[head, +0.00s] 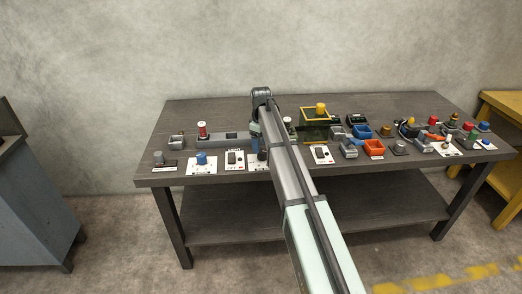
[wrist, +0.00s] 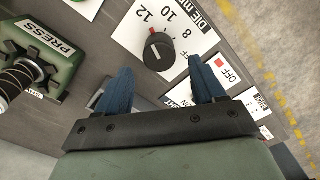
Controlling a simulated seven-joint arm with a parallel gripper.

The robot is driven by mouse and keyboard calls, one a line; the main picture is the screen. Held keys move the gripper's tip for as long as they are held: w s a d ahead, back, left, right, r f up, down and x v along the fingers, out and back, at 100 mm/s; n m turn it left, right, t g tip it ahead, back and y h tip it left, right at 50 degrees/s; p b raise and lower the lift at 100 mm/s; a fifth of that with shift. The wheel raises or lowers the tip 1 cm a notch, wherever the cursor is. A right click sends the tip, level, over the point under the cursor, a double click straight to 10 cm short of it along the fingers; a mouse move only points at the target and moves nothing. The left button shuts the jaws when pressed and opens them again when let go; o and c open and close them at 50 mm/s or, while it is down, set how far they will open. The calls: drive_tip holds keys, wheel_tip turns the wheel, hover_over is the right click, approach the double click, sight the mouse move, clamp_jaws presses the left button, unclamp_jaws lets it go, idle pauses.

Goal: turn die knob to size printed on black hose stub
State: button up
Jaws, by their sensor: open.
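The die knob (wrist: 158,50) is a round black knob on a white panel (wrist: 125,36) marked "DIE", with 8, 10 and 12 around it. Its red mark is on the side toward the 12. My gripper (wrist: 159,66) is open, with one blue finger at each side of the knob's near side in the wrist view. Nothing shows held between the fingers; I cannot tell whether they touch the knob. I cannot make out the black hose stub or its printed size in either view.
A green block (wrist: 42,55) labelled PRESS, with a dark ribbed rod, stands left of the panel. An OFF panel (wrist: 226,72) lies to the right.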

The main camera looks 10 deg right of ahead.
sight(261, 150)
wheel_tip(261, 150, up, 9)
idle(0.4)
